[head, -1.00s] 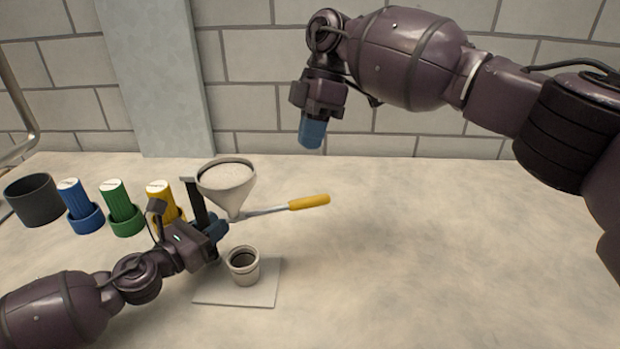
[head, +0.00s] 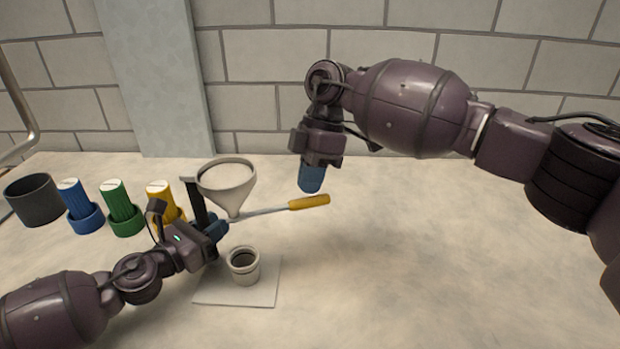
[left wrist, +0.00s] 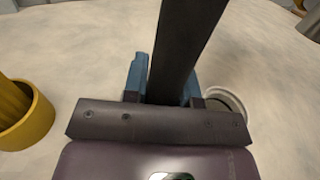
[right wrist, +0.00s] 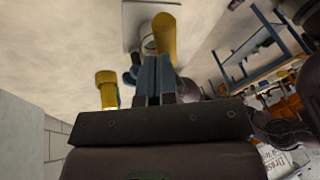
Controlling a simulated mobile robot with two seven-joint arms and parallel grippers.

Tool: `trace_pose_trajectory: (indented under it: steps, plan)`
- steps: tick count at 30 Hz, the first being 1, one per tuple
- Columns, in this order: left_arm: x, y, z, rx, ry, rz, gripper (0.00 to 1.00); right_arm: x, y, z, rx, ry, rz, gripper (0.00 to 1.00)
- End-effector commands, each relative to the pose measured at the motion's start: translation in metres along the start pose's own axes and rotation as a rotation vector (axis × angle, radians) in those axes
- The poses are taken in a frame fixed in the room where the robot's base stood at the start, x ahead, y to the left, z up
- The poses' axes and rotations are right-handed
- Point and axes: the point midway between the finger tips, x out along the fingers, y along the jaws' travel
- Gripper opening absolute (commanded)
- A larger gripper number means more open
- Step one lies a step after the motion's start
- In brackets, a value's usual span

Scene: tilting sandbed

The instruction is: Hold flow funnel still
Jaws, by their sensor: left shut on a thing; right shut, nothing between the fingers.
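The pale funnel (head: 228,187) sits upright on a dark post (head: 198,203) in the head view. My left gripper (head: 214,230) is shut on this post, whose dark bar (left wrist: 187,45) stands between its blue fingers in the left wrist view. The funnel itself is out of the left wrist view. A thin metal lever with a yellow handle (head: 310,202) runs right from below the funnel. A small cup (head: 243,263) with a dark inside stands on a pale tile (head: 215,293) below. My right gripper (head: 311,180) is shut and empty, above the yellow handle.
Blue (head: 79,203), green (head: 122,205) and yellow (head: 164,201) ribbed cylinders stand in matching holders at the left, beside a dark grey pot (head: 33,200). The tabletop right of the tile is clear. A block wall is behind.

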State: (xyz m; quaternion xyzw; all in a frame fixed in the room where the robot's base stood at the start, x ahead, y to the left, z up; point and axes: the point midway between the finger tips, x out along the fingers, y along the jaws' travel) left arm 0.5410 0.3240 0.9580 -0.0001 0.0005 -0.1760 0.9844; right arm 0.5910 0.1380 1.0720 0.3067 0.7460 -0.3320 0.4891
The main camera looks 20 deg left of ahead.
Motion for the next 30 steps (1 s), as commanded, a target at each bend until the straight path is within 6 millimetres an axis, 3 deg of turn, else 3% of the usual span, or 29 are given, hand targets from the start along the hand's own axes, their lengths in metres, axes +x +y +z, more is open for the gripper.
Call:
trace_pose_trajectory:
  steps: [30]
  plan:
    - [0.000,0.000,0.000,0.000,0.000,0.001,0.00,0.005,-0.023,0.001,0.121,0.025,0.038,0.00]
